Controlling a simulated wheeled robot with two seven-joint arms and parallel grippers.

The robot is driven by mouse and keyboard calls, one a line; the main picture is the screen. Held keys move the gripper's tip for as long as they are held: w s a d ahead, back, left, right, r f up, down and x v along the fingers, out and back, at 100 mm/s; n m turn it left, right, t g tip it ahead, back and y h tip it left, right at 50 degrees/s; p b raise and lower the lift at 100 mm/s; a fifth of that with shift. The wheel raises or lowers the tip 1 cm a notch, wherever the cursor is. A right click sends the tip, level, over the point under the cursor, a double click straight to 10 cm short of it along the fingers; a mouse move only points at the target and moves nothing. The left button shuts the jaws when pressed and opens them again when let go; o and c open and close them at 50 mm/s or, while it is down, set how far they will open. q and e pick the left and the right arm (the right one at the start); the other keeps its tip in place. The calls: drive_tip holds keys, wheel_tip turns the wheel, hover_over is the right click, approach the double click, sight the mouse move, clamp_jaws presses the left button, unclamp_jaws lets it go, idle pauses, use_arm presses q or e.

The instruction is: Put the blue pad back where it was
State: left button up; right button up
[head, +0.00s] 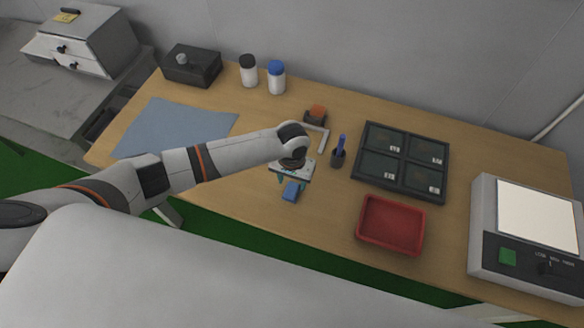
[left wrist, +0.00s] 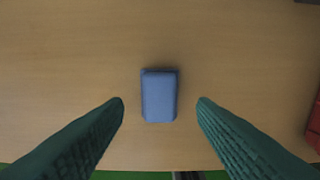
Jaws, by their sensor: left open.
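The blue pad (head: 291,191) is a small blue block lying on the wooden table near its front edge. In the left wrist view the pad (left wrist: 159,96) lies flat, a little above the middle of the gap between my fingers. My left gripper (head: 294,181) is over the pad, its green fingers open. In the left wrist view the open fingers (left wrist: 160,104) stand to the left and right of the pad, apart from it. My right gripper is not in view.
A red tray (head: 366,238) stands right of the pad, with a dark four-compartment tray (head: 401,160) behind it. A pen holder (head: 338,159) with a blue pen, an orange-topped block (head: 317,114), two bottles (head: 277,78) and a blue-grey mat (head: 165,126) are nearby. A light-panel device (head: 530,235) stands far right.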

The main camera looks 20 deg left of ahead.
sight(292, 189)
use_arm(q)
wheel_tip(292, 189, up, 8)
drive_tip(key=shift+r+b, duration=0.15)
drive_tip(key=shift+b, duration=0.2)
idle(0.4)
